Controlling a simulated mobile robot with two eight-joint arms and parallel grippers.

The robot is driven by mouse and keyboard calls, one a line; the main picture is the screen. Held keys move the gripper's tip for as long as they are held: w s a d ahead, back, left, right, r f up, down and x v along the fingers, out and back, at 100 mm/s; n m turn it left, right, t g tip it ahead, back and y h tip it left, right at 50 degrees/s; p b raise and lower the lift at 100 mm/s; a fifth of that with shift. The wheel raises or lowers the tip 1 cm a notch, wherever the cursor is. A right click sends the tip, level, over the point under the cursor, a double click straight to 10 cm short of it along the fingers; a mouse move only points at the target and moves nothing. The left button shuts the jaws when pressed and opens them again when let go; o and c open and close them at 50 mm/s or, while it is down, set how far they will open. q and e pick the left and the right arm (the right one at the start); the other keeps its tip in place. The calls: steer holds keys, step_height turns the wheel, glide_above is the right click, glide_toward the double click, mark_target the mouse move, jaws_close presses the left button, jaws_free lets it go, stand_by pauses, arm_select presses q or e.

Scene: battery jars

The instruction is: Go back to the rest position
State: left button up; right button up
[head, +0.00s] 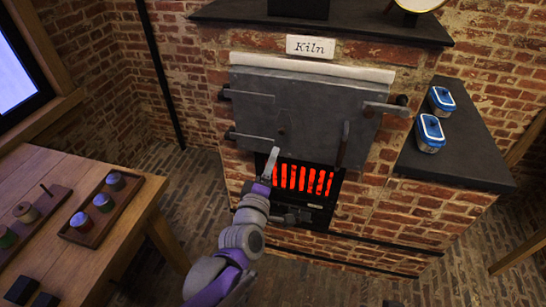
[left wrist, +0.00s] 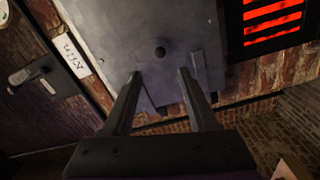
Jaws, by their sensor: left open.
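My left gripper (head: 271,164) is in front of the kiln, near the lower edge of its grey metal door (head: 310,112). In the left wrist view its two fingers (left wrist: 159,73) are apart with nothing between them. A dark round knob (left wrist: 160,51) on the door shows just beyond the fingertips; I cannot tell the exact gap. My right gripper is not in view.
A glowing red grate (head: 302,179) is below the door, close to my arm. A wooden table (head: 50,165) with a tray of jars (head: 100,208) stands left. Two blue-lidded containers (head: 431,131) sit on a dark ledge (head: 455,165) at right. Floor between table and kiln is clear.

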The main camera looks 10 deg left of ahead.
arm_select(q)
steer(key=s+a+f+m+g+p, duration=0.1)
steer(key=s+m+g, duration=0.3)
steer(key=s, duration=0.4)
steer(key=s+a+f+m+g+p, duration=0.2)
steer(key=s+f+m+g+p, duration=0.1)
steer(key=s+m, duration=0.3)
steer(key=s+a+f+m+g+p, duration=0.2)
steer(key=s+f+m+g, duration=0.2)
steer(key=s, duration=0.5)
steer(key=shift+s+a+m+g+y, duration=0.3)
steer(key=shift+s+m+g, duration=0.1)
steer(key=shift+g, duration=0.4)
